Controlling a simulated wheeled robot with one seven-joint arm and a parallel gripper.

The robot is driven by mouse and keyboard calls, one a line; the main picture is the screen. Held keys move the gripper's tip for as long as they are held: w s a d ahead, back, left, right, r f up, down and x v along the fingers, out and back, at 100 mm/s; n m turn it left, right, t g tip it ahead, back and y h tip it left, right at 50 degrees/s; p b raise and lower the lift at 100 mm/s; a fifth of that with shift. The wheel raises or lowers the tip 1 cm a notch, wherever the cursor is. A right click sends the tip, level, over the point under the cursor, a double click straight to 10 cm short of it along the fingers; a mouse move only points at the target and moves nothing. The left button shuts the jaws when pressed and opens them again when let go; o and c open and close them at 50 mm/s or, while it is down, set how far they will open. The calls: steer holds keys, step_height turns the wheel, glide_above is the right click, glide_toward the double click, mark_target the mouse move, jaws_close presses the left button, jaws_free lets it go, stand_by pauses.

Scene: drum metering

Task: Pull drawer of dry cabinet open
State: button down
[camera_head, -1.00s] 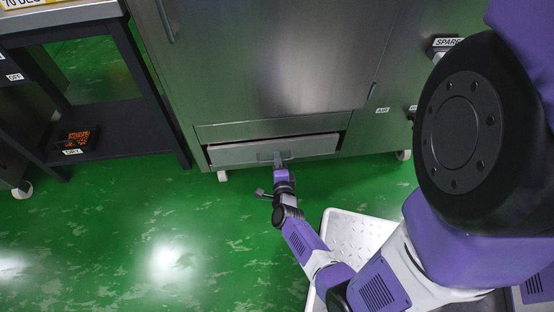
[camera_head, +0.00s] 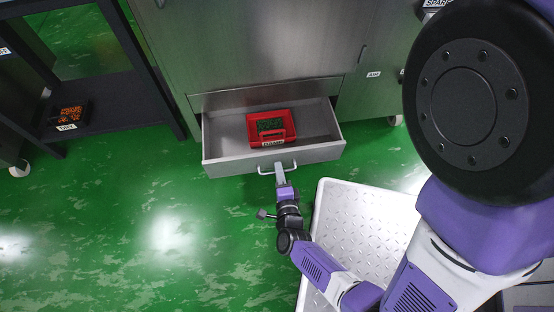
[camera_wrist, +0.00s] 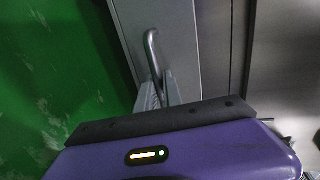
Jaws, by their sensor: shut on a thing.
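The dry cabinet (camera_head: 265,45) is a large steel cabinet at the top middle of the head view. Its grey drawer (camera_head: 225,162) at the bottom stands well out from the body, with its inside showing. The drawer's bar handle (camera_head: 292,165) is on its front face and also shows in the wrist view (camera_wrist: 151,45). My gripper (camera_head: 280,174) is shut on the handle; the fingers (camera_wrist: 160,92) close around it in the wrist view. A red tray (camera_head: 285,117) with green-and-black contents and a label lies inside the drawer.
A dark shelf unit (camera_head: 105,103) stands at the left, with a small black bin of orange items (camera_head: 70,117) on it. A white textured platform (camera_head: 365,225) is at the lower right. Green floor is clear at lower left.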

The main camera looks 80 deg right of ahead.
steer(key=shift+v, duration=0.8)
steer(key=shift+f, duration=0.2)
steer(key=c, duration=1.8)
jaws_free()
steer(key=p+v, duration=0.2)
steer(key=v, duration=0.6)
steer(key=shift+d, duration=0.1)
